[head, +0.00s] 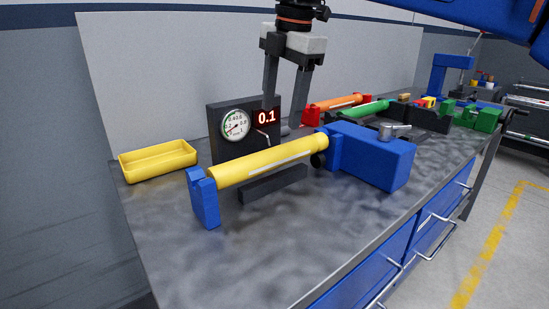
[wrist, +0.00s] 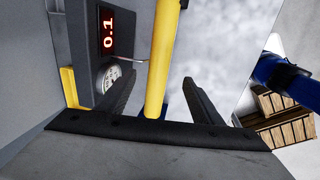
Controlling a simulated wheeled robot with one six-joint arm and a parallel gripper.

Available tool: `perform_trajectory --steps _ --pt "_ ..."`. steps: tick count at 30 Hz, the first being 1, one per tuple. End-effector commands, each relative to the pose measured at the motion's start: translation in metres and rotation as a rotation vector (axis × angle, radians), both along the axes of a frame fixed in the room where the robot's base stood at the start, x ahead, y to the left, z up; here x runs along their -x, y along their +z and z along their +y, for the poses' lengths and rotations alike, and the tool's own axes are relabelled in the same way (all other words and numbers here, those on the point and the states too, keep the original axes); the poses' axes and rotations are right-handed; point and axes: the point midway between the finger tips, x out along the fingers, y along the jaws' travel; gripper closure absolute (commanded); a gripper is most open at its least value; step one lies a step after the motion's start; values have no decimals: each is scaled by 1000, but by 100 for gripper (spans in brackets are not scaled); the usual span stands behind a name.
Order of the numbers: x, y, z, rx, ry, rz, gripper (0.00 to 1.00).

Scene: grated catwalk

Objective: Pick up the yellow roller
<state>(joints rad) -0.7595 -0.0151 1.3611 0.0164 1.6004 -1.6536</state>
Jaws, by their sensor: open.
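The yellow roller (head: 268,162) is a long cylinder with a pale stripe, lying level between a small blue end block (head: 204,198) and a larger blue block (head: 370,155) on the bench. My gripper (head: 284,122) is open above the roller's right half, fingers pointing down; the fingertips look close to the roller in the head view, but I cannot tell whether they touch. In the wrist view the roller (wrist: 161,60) runs between the two dark fingers of my gripper (wrist: 158,90), with nothing held. The roller's far end is cut off there.
A gauge panel (head: 218,158) reading 0.1 stands behind the roller, close to the gripper. A yellow tray (head: 158,161) sits at the left. An orange roller (head: 336,103) and a green roller (head: 367,110) lie behind. The bench front left (head: 200,265) is clear.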

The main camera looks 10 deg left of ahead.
Motion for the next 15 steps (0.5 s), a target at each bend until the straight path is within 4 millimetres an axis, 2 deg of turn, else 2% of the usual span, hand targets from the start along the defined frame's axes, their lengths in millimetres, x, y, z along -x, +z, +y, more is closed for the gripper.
perform_trajectory --steps 3,9,15 --pt "-3 -22 3 1 0 1 40" --pt "-7 -51 7 1 -1 1 40" --pt "-9 -63 9 0 -1 0 40"
